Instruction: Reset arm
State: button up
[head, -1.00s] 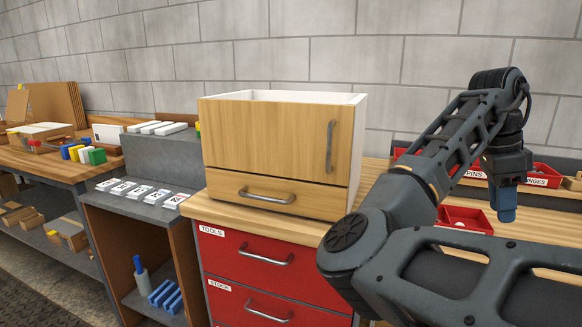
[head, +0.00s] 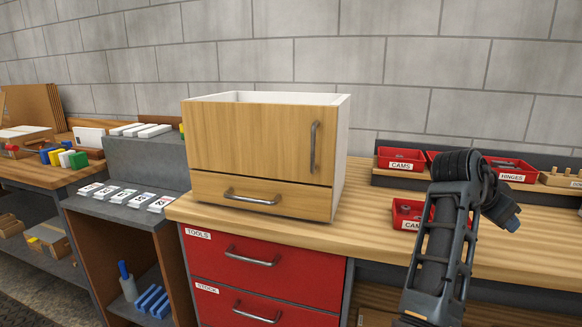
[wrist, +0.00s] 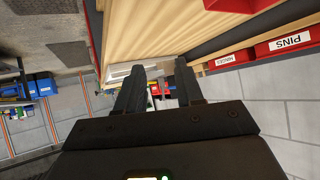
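My gripper (wrist: 162,80) shows in the wrist view with its two dark fingers apart. I see nothing held between them, only the distant background. In the head view my arm is folded at the right, in front of the wooden bench; the wrist end (head: 510,220) points down and right, and the fingers cannot be made out there. My gripper is clear of the wooden cabinet (head: 250,140), whose door and drawer are shut.
Red drawers (head: 262,258) sit below the cabinet. White labelled blocks (head: 125,196) lie on a grey shelf at the left.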

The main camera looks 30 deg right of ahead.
jog(key=f+n+t+h, duration=0.1)
jog(key=n, duration=0.1)
jog(key=w+a+f+n+t+h, duration=0.1)
jog(key=n+t, duration=0.1)
jog(key=a+f+n+t+h, duration=0.1)
jog(key=n, duration=0.2)
jog(key=shift+w+a+f+h, duration=0.1)
jog(key=shift+w+f+h, duration=0.1)
jog(key=shift+h, duration=0.1)
jog(key=s+a+f+n+t+y, duration=0.25)
jog(key=a+f+n+t, duration=0.3)
jog(key=a, duration=0.35)
jog(key=s+a+f+n+t+y, duration=0.1)
jog(key=a+f+n+t+y, duration=0.2)
jog(key=a+f+n+t, duration=0.5)
jog(key=s+a+r+n+y+p, duration=0.1)
jog(key=s+a+y, duration=0.2)
jog(key=s+a, duration=0.4)
jog(key=s+a+r+n+y, duration=0.15)
jog(key=s+a+y, duration=0.25)
jog(key=a, duration=0.5)
jog(key=s+a+r+y, duration=0.1)
jog(key=s+a+r, duration=0.1)
jog(key=s+a, duration=0.2)
jog(key=s+a+r+m, duration=0.1)
jog(key=s+a+r, duration=0.2)
jog(key=s+a, duration=0.1)
jog(key=shift+s+a+y, duration=0.15)
jog(key=shift+s+y, duration=0.2)
jog(key=shift+s, duration=0.45)
